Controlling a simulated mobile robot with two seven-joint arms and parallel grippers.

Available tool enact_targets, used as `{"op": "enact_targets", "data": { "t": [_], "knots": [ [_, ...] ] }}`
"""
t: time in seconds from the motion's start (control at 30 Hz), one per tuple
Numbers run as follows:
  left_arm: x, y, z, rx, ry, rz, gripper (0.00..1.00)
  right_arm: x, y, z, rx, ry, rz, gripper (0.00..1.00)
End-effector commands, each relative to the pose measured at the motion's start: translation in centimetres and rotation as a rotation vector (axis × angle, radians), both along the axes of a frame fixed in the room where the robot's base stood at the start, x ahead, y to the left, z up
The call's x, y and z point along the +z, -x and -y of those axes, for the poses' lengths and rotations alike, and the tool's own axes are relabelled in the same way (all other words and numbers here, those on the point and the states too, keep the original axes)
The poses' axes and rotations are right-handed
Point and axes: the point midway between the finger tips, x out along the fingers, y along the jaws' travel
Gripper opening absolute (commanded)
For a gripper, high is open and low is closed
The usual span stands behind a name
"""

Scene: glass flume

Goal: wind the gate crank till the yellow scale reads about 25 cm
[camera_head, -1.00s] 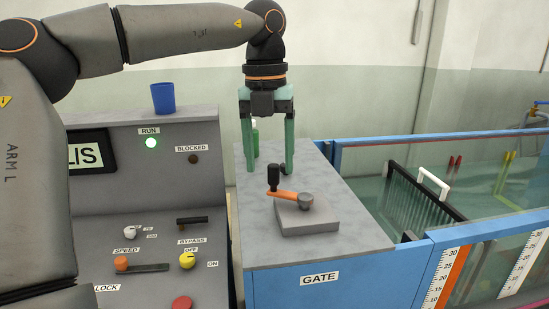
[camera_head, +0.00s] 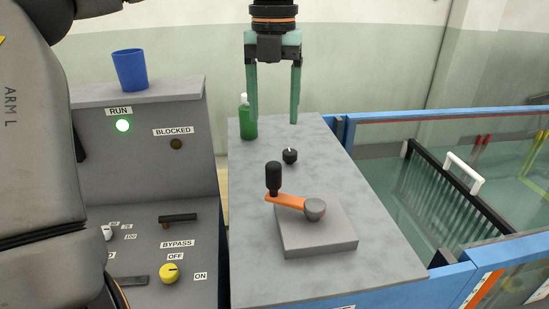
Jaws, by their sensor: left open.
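The gate crank is an orange arm (camera_head: 285,200) with a black upright handle (camera_head: 273,178) at its left end and a grey hub (camera_head: 315,208) at its right. It sits on a grey block (camera_head: 320,238) on the grey cabinet top. My left gripper (camera_head: 274,122) points down with its teal fingers apart and empty. In the picture it is above the black handle, clear of it. The yellow scale cannot be made out; only part of an orange scale strip (camera_head: 484,289) shows at the lower right edge. My right gripper is out of view.
A green bottle (camera_head: 248,121) and a small black knob (camera_head: 290,156) stand behind the crank. The water flume with a black rack (camera_head: 455,195) is at right.

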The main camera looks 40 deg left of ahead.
Motion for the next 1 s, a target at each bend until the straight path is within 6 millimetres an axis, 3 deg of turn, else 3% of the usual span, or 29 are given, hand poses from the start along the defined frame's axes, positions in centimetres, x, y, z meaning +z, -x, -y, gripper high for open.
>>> {"op": "enact_targets", "data": {
  "t": [0.17, 0.6, 0.8, 1.0],
  "knots": [
    [-1.8, 0.1, 0.0, -0.001, 0.001, -0.003, 0.69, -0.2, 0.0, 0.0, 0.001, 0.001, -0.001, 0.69],
    [-10.2, 0.1, 0.0, 0.000, 0.002, -0.003, 0.69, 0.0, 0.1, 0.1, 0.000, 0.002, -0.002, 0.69],
    [-12.1, 0.0, 0.0, 0.001, 0.001, -0.001, 0.69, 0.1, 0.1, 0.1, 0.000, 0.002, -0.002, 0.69],
    [-12.5, 0.0, 0.0, 0.001, 0.001, 0.001, 0.69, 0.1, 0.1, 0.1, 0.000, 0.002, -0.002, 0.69]
  ]
}}
